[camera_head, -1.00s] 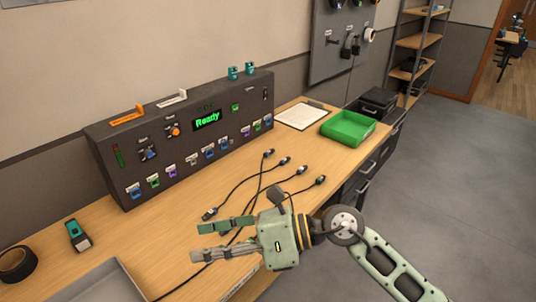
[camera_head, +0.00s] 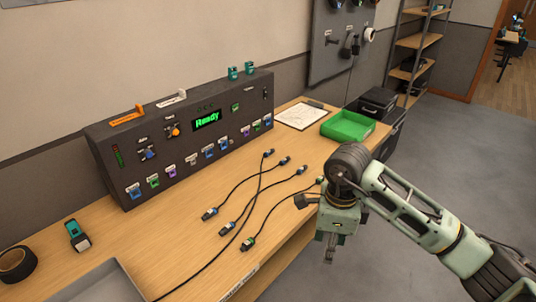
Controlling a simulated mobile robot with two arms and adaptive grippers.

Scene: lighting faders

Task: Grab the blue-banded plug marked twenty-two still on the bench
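Several cables with dark plugs lie on the wooden bench (camera_head: 180,250) in front of the control console. One plug with a bluish band (camera_head: 210,213) is at the near left, and another (camera_head: 227,228) lies just right of it. A plug with a greenish band (camera_head: 249,242) is nearest the front edge. Far-end plugs (camera_head: 284,160) lie to the upper right. The number markings are too small to read. My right gripper (camera_head: 329,258) points down beyond the bench's front edge, right of the plugs and apart from them. Its fingers show edge-on, so its opening is unclear. My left gripper is out of view.
The dark console (camera_head: 105,160) with a green "Ready" display stands along the wall. A green tray (camera_head: 349,138) and a clipboard (camera_head: 302,115) lie at the far right. A grey tray (camera_head: 105,284), a tape roll (camera_head: 17,263) and a teal-black device (camera_head: 77,235) are at left.

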